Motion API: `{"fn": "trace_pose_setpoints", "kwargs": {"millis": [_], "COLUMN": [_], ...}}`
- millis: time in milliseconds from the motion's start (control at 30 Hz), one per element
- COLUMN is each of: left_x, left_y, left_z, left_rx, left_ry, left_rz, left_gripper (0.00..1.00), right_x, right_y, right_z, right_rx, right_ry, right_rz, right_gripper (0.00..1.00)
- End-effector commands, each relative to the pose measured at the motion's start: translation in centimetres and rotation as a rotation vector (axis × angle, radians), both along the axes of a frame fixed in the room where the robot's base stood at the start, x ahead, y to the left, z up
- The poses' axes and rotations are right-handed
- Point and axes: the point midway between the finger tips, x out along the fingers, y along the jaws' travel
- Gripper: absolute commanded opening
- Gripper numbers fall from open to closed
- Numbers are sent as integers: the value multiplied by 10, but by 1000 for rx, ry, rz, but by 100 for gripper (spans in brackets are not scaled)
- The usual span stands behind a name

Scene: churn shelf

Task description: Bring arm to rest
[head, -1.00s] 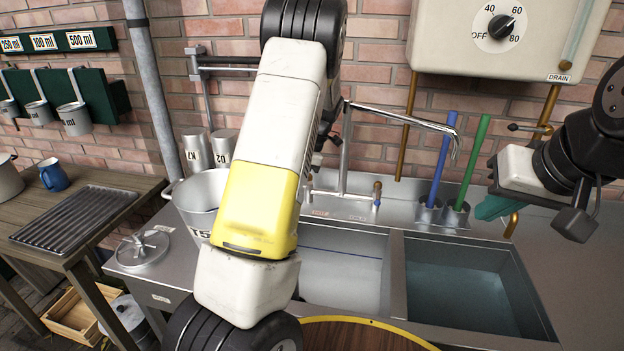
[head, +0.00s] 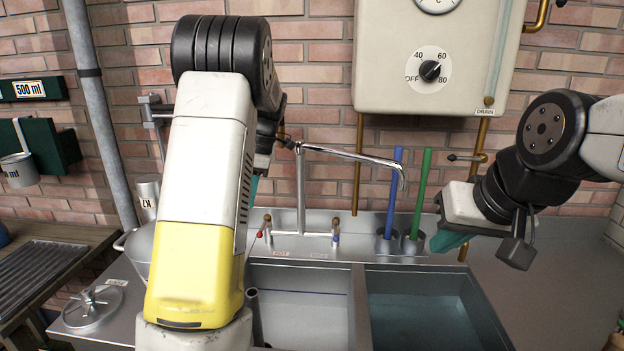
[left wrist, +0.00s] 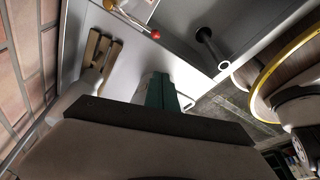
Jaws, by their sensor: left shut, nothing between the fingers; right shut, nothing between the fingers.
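My left arm rises from the bottom of the head view and bends over at the top. Its gripper is mostly hidden behind the arm there, with only a sliver of teal finger (head: 253,188) showing. In the left wrist view the teal fingers of my left gripper (left wrist: 160,92) are together and empty, above the sink area. My right arm comes in from the right in the head view. My right gripper (head: 447,241) is shut and empty, with its teal fingers pointing down-left above the counter, right of the green-handled tool.
A double sink (head: 430,312) with water in the right basin lies below. A tap (head: 350,156), a blue rod (head: 394,190) and a green rod (head: 420,190) stand behind it. A boiler (head: 440,60) hangs above. A metal pot (head: 140,250) is partly hidden behind my left arm. The right counter is clear.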

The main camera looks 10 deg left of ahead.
Motion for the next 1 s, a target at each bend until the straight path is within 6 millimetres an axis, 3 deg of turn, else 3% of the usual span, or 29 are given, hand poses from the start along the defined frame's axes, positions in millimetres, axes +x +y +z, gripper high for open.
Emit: {"fn": "trace_pose_setpoints", "kwargs": {"millis": [233, 500, 700, 800, 1000], "left_x": [-66, -151, -214, -236, -257], "left_y": [-30, -74, -103, -113, -122], "left_z": [49, 88, 96, 93, 87], "left_rx": [-229, -245, -85, 13, 130], "left_ry": [-111, -292, -383, -396, -389], "left_rz": [-536, -1215, -1684, -1855, -2031], "left_gripper": [0, 0, 0, 0, 0], "right_x": [0, 0, 0, 0, 0], "right_y": [0, 0, 0, 0, 0], "right_z": [0, 0, 0, 0, 0], "right_rx": [0, 0, 0, 0, 0], "right_ry": [0, 0, 0, 0, 0], "right_rz": [0, 0, 0, 0, 0], "right_gripper": [0, 0, 0, 0, 0]}}
